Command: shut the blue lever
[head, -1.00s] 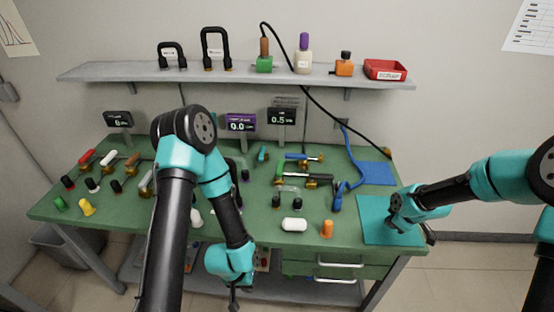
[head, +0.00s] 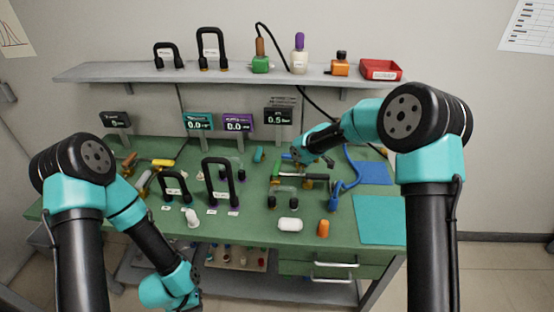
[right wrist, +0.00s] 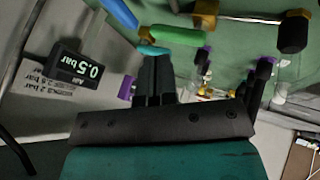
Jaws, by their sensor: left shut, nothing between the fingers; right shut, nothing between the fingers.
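The blue lever (head: 288,157) lies at the back middle of the green bench. Only a little of its blue handle shows in the head view; my right wrist covers the rest. My right gripper (head: 299,156) is at the lever, shut and empty; I cannot tell if it touches it. In the right wrist view its dark shut fingers (right wrist: 154,54) end at a small teal piece, close beside a green handle (right wrist: 176,35). Which piece there is the blue lever is unclear. My left gripper (head: 190,302) is shut, low in front of the bench, partly hidden.
A pressure display (head: 279,116) stands just behind the right gripper and shows in the right wrist view (right wrist: 78,68). A black-handled lever (head: 305,177) and a blue hose (head: 345,175) are close by. Black-handled carriers (head: 219,180) stand to the left. The teal mat (head: 380,220) is clear.

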